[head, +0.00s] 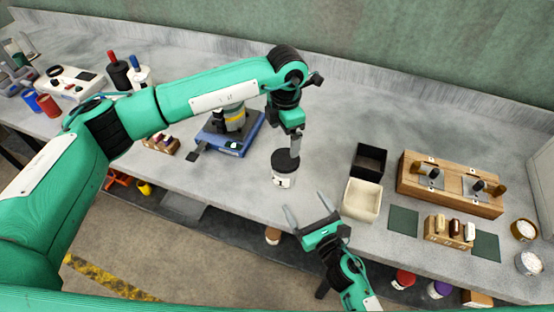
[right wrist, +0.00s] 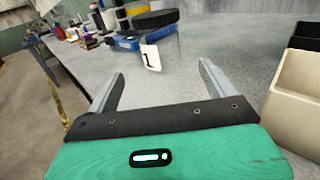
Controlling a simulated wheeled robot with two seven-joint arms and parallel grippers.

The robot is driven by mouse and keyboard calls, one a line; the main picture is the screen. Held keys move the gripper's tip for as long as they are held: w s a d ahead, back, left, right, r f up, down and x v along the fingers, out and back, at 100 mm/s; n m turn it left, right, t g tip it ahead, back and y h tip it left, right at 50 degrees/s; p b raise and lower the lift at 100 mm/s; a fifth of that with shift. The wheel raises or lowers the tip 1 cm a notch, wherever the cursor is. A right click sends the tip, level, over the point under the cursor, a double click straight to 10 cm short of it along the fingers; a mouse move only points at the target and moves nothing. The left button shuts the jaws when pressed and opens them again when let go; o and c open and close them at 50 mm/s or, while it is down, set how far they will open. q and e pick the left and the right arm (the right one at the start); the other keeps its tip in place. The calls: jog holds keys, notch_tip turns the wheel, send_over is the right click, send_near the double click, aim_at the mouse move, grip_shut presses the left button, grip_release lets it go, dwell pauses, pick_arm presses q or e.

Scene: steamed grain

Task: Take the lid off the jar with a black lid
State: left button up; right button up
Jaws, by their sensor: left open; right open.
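The jar (head: 283,181) is pale with a marked label and stands upright on the grey counter. Its black lid (head: 285,160) sits on top of it. In the right wrist view the black lid (right wrist: 155,18) is at the top, above the label, beyond my right fingers. My left gripper (head: 295,153) points down right at the lid's upper right side; its fingers overlap in the head view, so I cannot tell whether they touch the lid. My right gripper (head: 307,208) is open and empty, below and right of the jar, its fingers pointing toward it.
A black bin (head: 369,161) and a cream bin (head: 362,200) stand right of the jar. A wooden rack (head: 450,189) is farther right. A blue device (head: 228,138) stands behind-left, under my left arm. The counter's front edge runs just below the jar.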

aim_at(290, 178)
pick_arm(q)
jog(key=shift+s+d+r, duration=0.25)
jog(key=shift+s, duration=0.15)
pick_arm(e)
jog(key=shift+s+d+r, duration=0.1)
jog(key=shift+s+r, duration=0.05)
pick_arm(q)
jog(key=shift+s+d+r, duration=0.15)
jog(key=shift+s, duration=0.15)
pick_arm(e)
jog(key=shift+r, duration=0.1)
pick_arm(q)
jog(key=shift+w+a+f, duration=0.2)
jog(key=shift+w, duration=0.1)
pick_arm(e)
jog(key=x, duration=1.3)
